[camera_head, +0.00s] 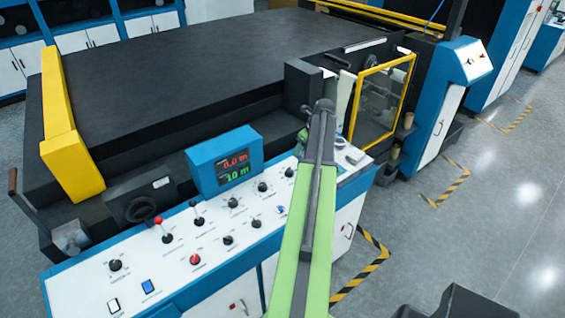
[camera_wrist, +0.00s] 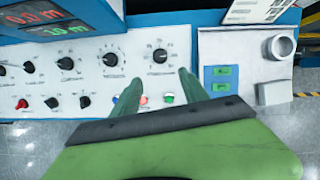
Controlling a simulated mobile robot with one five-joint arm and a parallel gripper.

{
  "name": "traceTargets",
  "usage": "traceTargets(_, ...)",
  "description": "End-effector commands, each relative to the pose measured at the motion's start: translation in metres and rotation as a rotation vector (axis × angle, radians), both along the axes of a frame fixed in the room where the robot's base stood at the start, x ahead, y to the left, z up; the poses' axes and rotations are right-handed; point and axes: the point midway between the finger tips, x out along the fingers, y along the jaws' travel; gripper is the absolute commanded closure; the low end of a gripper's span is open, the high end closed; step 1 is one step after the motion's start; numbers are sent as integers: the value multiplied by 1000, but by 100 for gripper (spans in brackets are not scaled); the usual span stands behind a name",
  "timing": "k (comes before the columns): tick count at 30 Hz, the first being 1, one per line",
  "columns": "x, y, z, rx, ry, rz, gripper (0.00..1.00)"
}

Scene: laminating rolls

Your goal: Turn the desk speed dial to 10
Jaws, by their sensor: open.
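The white control desk (camera_head: 215,262) carries several black dials. In the wrist view, two larger dials with printed scales sit side by side: a left scaled dial (camera_wrist: 110,59) and a right scaled dial (camera_wrist: 159,56). Their labels are too small to read, so I cannot tell which is the speed dial. My gripper (camera_wrist: 158,82) is open and empty, its two green fingers apart below the right scaled dial, apparently not touching it.
The blue display (camera_head: 225,160) shows red and green digits, seemingly 0.0 m and 10 m. A yellow-framed guard (camera_head: 383,100) stands behind.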

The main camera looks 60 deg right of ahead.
Motion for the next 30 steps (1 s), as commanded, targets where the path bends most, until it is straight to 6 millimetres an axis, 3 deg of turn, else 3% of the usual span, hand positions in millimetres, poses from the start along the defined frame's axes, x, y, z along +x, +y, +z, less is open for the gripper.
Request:
traceTargets(5, 1, 0, -4, 2, -2, -6, 48)
traceTargets(11, 12, 1, -27, 2, 0, 2, 48)
traceTargets(30, 65, -9, -153, 1, 0, 7, 48)
